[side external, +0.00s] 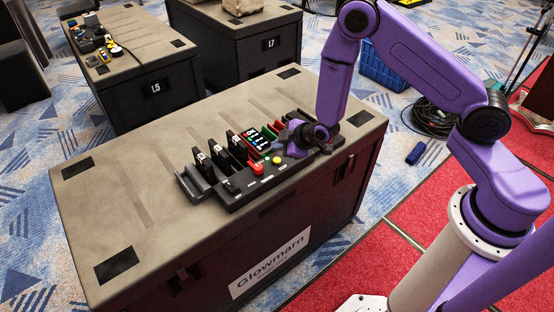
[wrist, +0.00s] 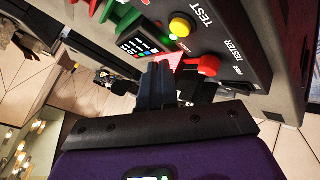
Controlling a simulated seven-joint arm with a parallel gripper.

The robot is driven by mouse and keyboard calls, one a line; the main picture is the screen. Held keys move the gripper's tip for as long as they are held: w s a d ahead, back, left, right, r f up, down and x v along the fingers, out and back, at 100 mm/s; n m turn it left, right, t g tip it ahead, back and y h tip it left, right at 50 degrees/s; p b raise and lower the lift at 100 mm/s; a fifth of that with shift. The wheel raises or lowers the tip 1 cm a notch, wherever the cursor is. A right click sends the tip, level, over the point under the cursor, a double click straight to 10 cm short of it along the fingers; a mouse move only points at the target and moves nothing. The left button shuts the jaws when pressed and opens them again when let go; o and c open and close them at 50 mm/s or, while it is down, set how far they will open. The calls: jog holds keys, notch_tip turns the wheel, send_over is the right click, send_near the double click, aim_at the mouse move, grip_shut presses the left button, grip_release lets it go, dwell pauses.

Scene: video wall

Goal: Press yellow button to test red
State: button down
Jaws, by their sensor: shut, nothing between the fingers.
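The black tester unit (side external: 262,178) lies on top of a grey-topped case. Its yellow button (side external: 277,160) is at the front panel; in the wrist view the yellow button (wrist: 180,26) sits beside the word TEST. A red knob (side external: 257,169) stands left of it; the red knob (wrist: 209,66) also shows in the wrist view. A small lit display (wrist: 138,46) is nearby, with a green light beside it. My gripper (side external: 293,150) is shut and empty, low over the unit, just right of the yellow button. Its fingertips (wrist: 159,66) appear apart from the button.
Black upright modules (side external: 222,157) stand in the unit's left part, with red and green pieces behind the display. The case top (side external: 130,165) is clear to the left. Two more cases stand behind, and a blue crate (side external: 383,70) is on the floor.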

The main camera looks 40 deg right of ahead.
jog(key=shift+r, duration=1.35)
jog(key=s+a+r+g+y, duration=0.1)
jog(key=s+a+r+g, duration=0.2)
jog(key=s+r, duration=0.45)
jog(key=s+a+r+g+y, duration=0.1)
jog(key=s+a+r+g, duration=0.3)
jog(key=s, duration=0.6)
jog(key=s+d+r+h, duration=0.1)
jog(key=s+d+r, duration=0.2)
jog(key=s, duration=0.3)
jog(key=s+d+r+g+h, duration=0.1)
jog(key=s+d+r, duration=0.1)
jog(key=s+d, duration=0.2)
jog(key=s+d+r+n+h, duration=0.1)
jog(key=s+d+r, duration=0.2)
jog(key=s, duration=0.4)
jog(key=shift+s+d+r+g+h, duration=0.3)
jog(key=shift+s+d+g, duration=0.1)
jog(key=shift+d, duration=0.45)
